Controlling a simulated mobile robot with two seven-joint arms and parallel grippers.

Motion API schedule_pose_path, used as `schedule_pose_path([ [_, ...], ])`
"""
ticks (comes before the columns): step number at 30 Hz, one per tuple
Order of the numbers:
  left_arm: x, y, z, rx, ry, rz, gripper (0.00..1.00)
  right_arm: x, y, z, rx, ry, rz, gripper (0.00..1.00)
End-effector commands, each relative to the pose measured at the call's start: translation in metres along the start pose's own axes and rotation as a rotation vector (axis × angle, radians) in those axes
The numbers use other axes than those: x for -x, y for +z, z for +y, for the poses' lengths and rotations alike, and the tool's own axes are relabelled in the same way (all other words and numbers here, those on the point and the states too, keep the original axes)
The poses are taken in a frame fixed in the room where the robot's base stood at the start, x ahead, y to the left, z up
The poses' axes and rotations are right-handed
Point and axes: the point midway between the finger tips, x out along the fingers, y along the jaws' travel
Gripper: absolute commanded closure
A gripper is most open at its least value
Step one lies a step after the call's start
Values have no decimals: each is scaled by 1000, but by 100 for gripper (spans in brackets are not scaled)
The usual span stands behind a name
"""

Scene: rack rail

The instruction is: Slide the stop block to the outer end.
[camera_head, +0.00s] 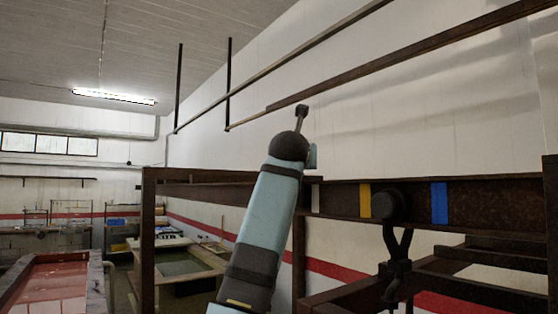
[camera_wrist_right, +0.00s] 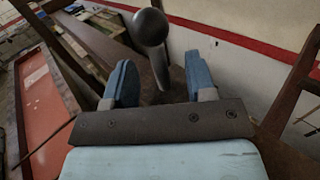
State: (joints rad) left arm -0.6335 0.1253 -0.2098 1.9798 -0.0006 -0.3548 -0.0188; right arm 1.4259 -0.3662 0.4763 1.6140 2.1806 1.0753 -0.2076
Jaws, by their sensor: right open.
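The dark rail (camera_head: 470,205) runs across the head view at the right, with white, yellow and blue bands. A dark round knob (camera_head: 390,205) sits in front of it between yellow and blue, with a hook hanging below. In the right wrist view a grey ball-ended stem (camera_wrist_right: 150,27) stands beyond and between my fingers, with a gap on both sides. I cannot tell which part is the stop block. My right gripper (camera_wrist_right: 158,62) is open and empty. In the head view my right wrist mostly hides it; a teal edge (camera_head: 312,155) shows. My left gripper is out of view.
A dark upright post (camera_head: 147,240) and frame beams (camera_head: 480,290) stand around the rail. A red-topped basin (camera_head: 60,285) is at lower left, also in the right wrist view (camera_wrist_right: 45,100). The white wall (camera_head: 400,110) lies behind. Thin bars run overhead.

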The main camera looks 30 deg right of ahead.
Motion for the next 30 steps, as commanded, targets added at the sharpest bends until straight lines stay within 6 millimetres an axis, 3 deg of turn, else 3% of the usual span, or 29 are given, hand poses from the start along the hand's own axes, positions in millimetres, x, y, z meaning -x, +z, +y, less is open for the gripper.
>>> schedule_pose_path([
  [15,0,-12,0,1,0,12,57,-24,0,-1,0,-2,0,49],
  [23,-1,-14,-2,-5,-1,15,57,-26,0,-2,0,-2,0,49],
  [26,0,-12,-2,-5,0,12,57,-26,0,-2,0,-2,0,67],
  [30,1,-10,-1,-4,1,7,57,-26,0,-2,0,-3,0,100],
])
